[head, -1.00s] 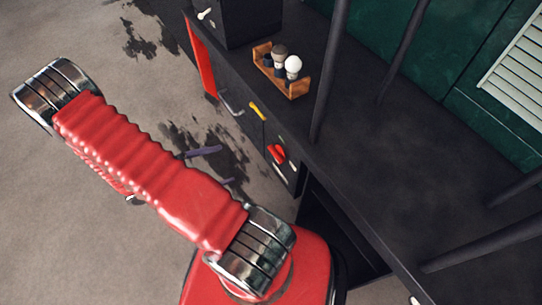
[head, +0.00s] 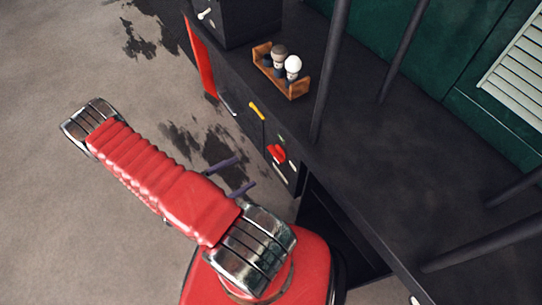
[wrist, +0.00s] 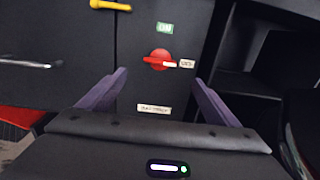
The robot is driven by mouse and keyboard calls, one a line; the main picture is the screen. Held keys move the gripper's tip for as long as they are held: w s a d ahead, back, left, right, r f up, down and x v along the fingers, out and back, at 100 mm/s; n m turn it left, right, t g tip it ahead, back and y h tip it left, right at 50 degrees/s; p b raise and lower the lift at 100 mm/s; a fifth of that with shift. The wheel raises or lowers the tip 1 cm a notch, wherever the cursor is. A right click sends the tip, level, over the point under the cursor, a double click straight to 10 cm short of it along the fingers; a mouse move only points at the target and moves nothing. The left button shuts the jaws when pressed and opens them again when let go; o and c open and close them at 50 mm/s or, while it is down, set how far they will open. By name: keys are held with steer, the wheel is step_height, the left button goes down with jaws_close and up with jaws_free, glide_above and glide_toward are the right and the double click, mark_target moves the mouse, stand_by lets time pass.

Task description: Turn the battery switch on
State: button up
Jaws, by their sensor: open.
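The battery switch (wrist: 158,60) is a red round knob with a pale pointer bar on a dark panel. In the wrist view its bar lies roughly level and reaches toward a small white label (wrist: 187,64) on its right. A green label (wrist: 165,28) is above it and a longer white label (wrist: 154,109) is below.
A yellow handle (wrist: 109,5) is up and left of the switch, and a metal bar handle (wrist: 32,65) is further left. A dark opening (head: 334,232) lies right of the panel. A wooden rack (head: 281,85) with a white-topped figure stands on the deck above.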

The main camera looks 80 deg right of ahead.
mark_target(273, 155)
steer(key=shift+x, duration=6.85)
steer(key=shift+c, duration=0.4)
steer(key=c, duration=1)
